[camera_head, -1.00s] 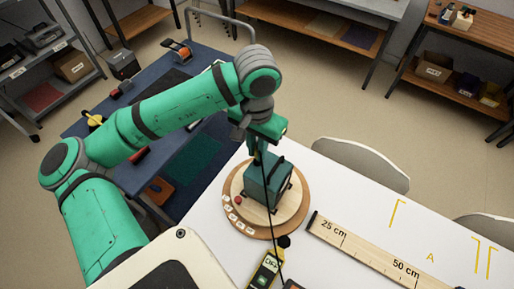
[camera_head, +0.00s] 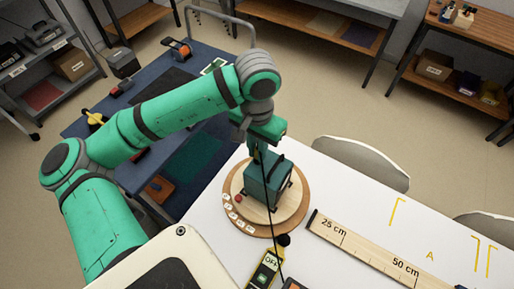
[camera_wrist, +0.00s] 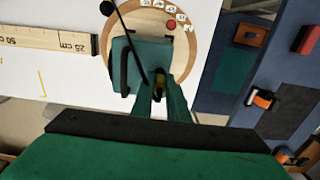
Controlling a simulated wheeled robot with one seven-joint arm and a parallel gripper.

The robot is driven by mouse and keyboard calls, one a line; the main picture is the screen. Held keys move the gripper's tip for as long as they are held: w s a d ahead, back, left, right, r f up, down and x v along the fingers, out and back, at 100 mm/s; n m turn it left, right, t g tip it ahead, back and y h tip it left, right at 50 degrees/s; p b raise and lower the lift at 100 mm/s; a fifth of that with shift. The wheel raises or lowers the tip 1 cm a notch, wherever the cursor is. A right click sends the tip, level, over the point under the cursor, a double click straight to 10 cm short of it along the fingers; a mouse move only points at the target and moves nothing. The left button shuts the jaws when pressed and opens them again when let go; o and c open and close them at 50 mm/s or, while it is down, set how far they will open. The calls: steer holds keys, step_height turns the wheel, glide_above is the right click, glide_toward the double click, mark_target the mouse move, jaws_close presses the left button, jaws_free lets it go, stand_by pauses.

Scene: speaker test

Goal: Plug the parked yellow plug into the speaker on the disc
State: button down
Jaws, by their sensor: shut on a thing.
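The teal speaker (camera_head: 268,182) stands on the round wooden disc (camera_head: 291,221) on the white table. In the wrist view the speaker (camera_wrist: 148,55) shows from above with a dark handle. My gripper (camera_head: 257,158) points down at the speaker's far-left side. In the wrist view my gripper (camera_wrist: 161,88) is shut on the yellow plug (camera_wrist: 160,77), mostly hidden between the fingers. A black cable (camera_wrist: 130,40) runs from there across the speaker. The plug is close beside the speaker; I cannot tell whether it touches or enters a socket.
A red button (camera_head: 238,198) and several white labels sit on the disc. A yellow meter (camera_head: 264,269) lies near the table's front. A wooden ruler (camera_head: 365,250) lies to the right. A blue bench (camera_head: 205,150) stands behind left. The table's right part is mostly clear.

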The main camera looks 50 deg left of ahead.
steer(key=c, duration=1.6)
jaws_free()
steer(key=shift+c, duration=0.2)
step_height(320, 180, up, 11)
steer(key=shift+f, duration=0.15)
